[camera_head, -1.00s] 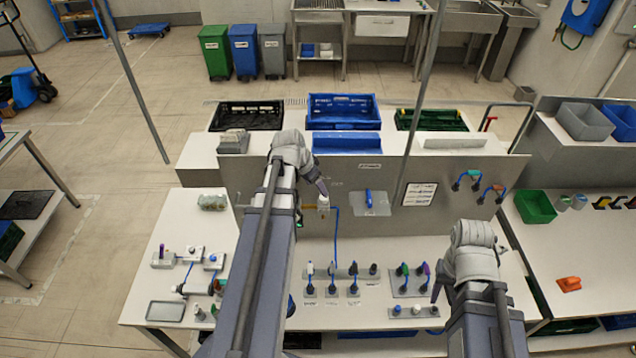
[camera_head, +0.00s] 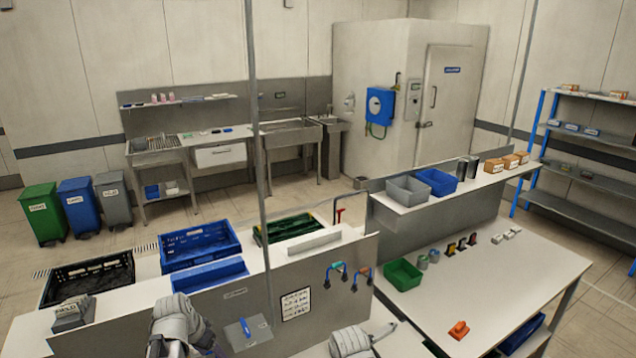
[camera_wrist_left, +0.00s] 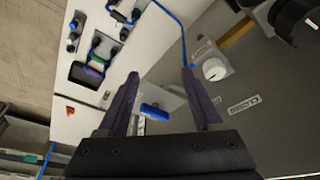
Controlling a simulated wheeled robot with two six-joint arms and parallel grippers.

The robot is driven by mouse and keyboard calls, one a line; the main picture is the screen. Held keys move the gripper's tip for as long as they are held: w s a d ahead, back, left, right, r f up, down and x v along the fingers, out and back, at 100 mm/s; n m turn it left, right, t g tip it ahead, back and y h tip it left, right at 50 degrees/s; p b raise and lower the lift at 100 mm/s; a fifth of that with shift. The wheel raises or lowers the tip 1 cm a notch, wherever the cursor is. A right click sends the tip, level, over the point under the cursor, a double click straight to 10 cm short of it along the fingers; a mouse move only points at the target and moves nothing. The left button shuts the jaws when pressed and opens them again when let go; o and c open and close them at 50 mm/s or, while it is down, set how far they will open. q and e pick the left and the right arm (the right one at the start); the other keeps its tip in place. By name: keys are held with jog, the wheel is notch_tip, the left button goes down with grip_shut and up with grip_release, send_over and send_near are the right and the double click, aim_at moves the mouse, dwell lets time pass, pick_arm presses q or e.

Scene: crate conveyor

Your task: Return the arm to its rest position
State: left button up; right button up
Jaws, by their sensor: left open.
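In the head view, the top of my left arm's wrist (camera_head: 180,322) shows at the bottom edge, in front of the grey upright panel. Its fingers are hidden there. In the left wrist view my left gripper (camera_wrist_left: 162,95) is open, with two dark fingers spread apart and nothing between them held. A blue handle (camera_wrist_left: 154,111) shows in the gap, beyond the fingers. A white round knob (camera_wrist_left: 214,69) is to the right of the right finger.
The grey panel (camera_head: 318,262) stands close in front of my arms. A blue crate (camera_head: 200,245), a black crate (camera_head: 88,280) and a green crate (camera_head: 285,228) are behind it. A right-hand table (camera_head: 500,290) holds a green bin (camera_head: 403,274) and an orange item (camera_head: 459,330).

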pick_arm(q)
jog(key=s+d+f+g+y+b, duration=0.1)
jog(key=s+d+f+b, duration=0.5)
jog(key=d+f+b, duration=0.2)
jog(key=s+d+f+g+y+b, duration=0.1)
jog(key=s+d+f+g+b, duration=0.1)
jog(key=s+d+f+b, duration=0.4)
jog(key=d+f+b, duration=0.3)
jog(key=d+f, duration=0.4)
jog(key=d, duration=0.3)
jog(key=shift+s+m+g+y, duration=0.3)
jog(key=shift+s+y, duration=0.05)
jog(key=shift+y, duration=0.05)
pick_arm(e)
notch_tip(320, 180, down, 20)
jog(key=shift+w+d, duration=0.1)
